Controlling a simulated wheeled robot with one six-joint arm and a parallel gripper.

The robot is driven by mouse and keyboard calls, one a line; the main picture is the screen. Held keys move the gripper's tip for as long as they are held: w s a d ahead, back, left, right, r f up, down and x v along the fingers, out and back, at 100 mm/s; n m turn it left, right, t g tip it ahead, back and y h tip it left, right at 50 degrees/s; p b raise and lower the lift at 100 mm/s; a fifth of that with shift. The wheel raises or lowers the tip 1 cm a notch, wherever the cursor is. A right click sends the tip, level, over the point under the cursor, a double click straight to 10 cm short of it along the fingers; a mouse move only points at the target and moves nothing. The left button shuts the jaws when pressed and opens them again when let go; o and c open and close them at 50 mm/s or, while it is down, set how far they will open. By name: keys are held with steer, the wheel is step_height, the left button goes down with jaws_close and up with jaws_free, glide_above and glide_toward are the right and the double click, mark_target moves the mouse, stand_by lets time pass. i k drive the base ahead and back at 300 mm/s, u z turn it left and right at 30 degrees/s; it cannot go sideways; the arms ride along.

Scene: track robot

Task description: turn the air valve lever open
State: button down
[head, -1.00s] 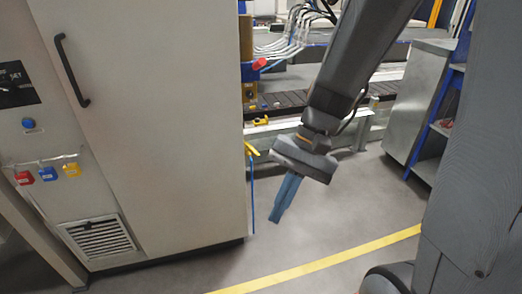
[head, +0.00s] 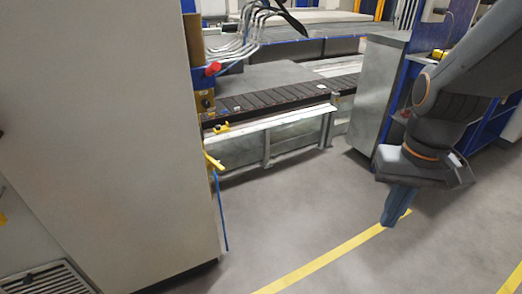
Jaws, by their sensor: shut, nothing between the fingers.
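A yellow lever (head: 213,161) sticks out at the right edge of the tall cabinet, above a thin blue hose (head: 222,215) that hangs down. It looks like the air valve lever; its valve body is mostly hidden behind the cabinet edge. My gripper (head: 396,208) has blue fingers and points down over the floor at the right. It is shut and empty, well to the right of the lever and apart from it.
The large beige cabinet (head: 110,130) fills the left. A red knob (head: 212,69) and a small yellow part (head: 220,128) are by the conveyor (head: 270,98) behind. A metal cabinet (head: 378,95) stands at the back right. Grey floor with a yellow line (head: 330,255) is open between.

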mark_target(210, 159)
steer(key=z, duration=0.05)
steer(key=i, duration=1.5)
steer(key=u, duration=1.2)
